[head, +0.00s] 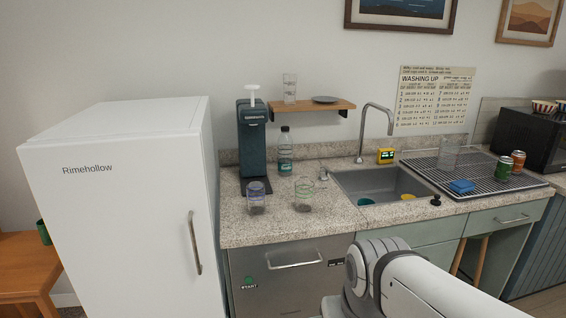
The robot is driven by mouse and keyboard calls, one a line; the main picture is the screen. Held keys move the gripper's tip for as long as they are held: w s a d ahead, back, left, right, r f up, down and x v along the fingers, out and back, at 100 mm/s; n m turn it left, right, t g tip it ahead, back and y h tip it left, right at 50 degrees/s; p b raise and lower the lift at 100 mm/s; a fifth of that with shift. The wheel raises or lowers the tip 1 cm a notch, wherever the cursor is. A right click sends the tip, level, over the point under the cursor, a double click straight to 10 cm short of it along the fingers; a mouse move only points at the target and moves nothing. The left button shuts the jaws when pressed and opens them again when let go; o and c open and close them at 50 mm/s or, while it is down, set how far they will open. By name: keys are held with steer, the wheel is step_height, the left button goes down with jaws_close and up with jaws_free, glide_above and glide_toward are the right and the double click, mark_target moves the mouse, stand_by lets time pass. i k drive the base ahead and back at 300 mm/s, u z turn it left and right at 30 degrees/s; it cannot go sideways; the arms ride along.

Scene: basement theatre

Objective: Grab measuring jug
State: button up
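My arm shows at the bottom centre, in front of the cabinets and below the counter edge. My gripper is out of the picture.
The tall faucet (376,130) rises behind the sink (385,185). A black microwave (535,138) is at right, a white fridge (125,210) at left.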

mark_target(449, 149)
steer(key=i, duration=0.45)
steer(key=z, duration=2.3)
steer(key=i, duration=3.15)
steer(key=u, duration=2.5)
